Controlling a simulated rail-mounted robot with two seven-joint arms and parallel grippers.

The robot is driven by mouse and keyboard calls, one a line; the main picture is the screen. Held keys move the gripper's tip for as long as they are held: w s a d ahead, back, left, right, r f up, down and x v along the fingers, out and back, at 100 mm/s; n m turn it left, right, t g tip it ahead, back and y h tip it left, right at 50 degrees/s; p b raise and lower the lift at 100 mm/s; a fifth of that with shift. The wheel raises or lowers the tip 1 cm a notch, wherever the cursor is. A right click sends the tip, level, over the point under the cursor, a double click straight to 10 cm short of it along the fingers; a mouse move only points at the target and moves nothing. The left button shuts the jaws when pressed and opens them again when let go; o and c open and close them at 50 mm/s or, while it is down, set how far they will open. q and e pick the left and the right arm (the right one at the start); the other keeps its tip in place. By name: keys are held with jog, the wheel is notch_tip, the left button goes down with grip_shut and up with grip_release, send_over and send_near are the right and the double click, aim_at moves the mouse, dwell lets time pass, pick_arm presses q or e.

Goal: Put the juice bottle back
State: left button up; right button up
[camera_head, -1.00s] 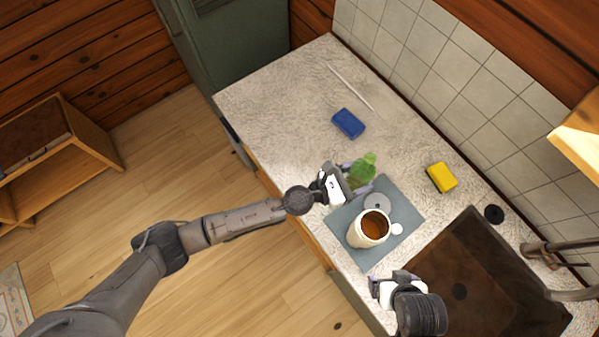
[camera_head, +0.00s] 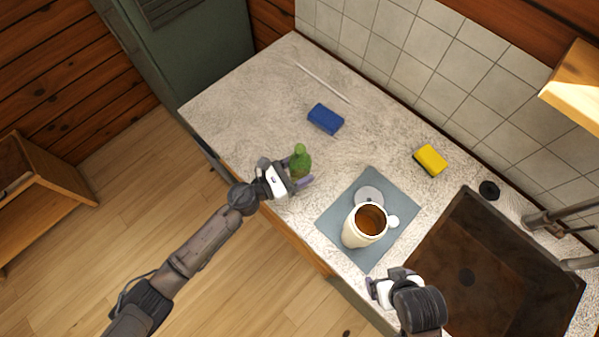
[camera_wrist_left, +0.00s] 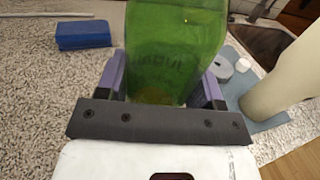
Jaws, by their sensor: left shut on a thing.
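The green juice bottle (camera_head: 301,160) is upright between the fingers of my left gripper (camera_head: 298,184), over the counter left of the grey mat. In the left wrist view the bottle (camera_wrist_left: 172,50) fills the space between the two purple fingers, and my left gripper (camera_wrist_left: 163,92) is shut on it. I cannot tell whether its base touches the counter. My right gripper (camera_head: 374,289) is at the counter's front edge, below the mat, near the sink. Its fingers are too small to tell whether they are open or shut.
A white jug with brown contents (camera_head: 350,234) stands on the grey mat (camera_head: 335,213) beside a grey disc (camera_head: 368,194). A blue sponge (camera_head: 325,119) and a yellow sponge (camera_head: 430,160) lie farther back. The dark sink (camera_head: 490,262) is at right.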

pick_arm(q)
jog(key=shift+f, duration=1)
pick_arm(e)
jog(key=shift+f, duration=0.25)
pick_arm(q)
jog(key=shift+f, duration=0.15)
pick_arm(e)
jog(key=shift+f, duration=0.15)
pick_arm(q)
jog(key=shift+f+b, duration=0.1)
jog(key=shift+b, duration=0.3)
pick_arm(e)
jog(key=shift+d+f, duration=0.1)
jog(key=shift+f, duration=0.05)
pick_arm(q)
jog(key=o, duration=1.1)
jog(key=shift+o, duration=0.2)
